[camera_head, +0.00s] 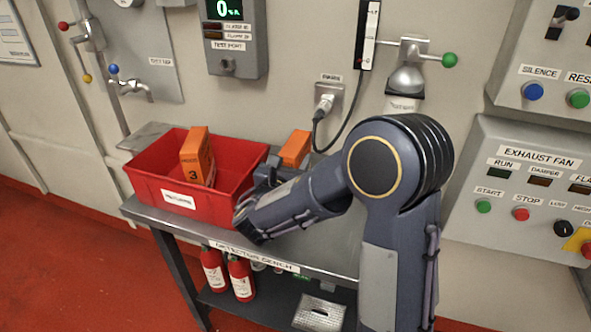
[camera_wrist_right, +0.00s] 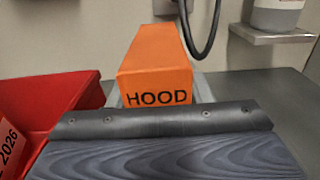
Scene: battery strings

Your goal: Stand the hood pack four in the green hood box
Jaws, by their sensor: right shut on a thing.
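An orange pack (camera_head: 295,148) stands on the bench just right of the red tray, at my right gripper (camera_head: 272,175). In the right wrist view the same orange pack (camera_wrist_right: 155,70) shows the word HOOD on its near face. My right gripper is shut on it; the fingers are mostly hidden by the wrist and arm. The number on this pack is not visible. A second orange pack (camera_head: 195,155), marked 3, leans in the red tray. No green hood box shows in either view. My left gripper is not in view.
The red tray (camera_head: 240,190), with a white label, sits on the left of the grey detector bench (camera_head: 322,245). A plug with a hanging black cable (camera_head: 352,115) is on the wall behind the pack. Red bottles (camera_head: 240,277) stand on the shelf below.

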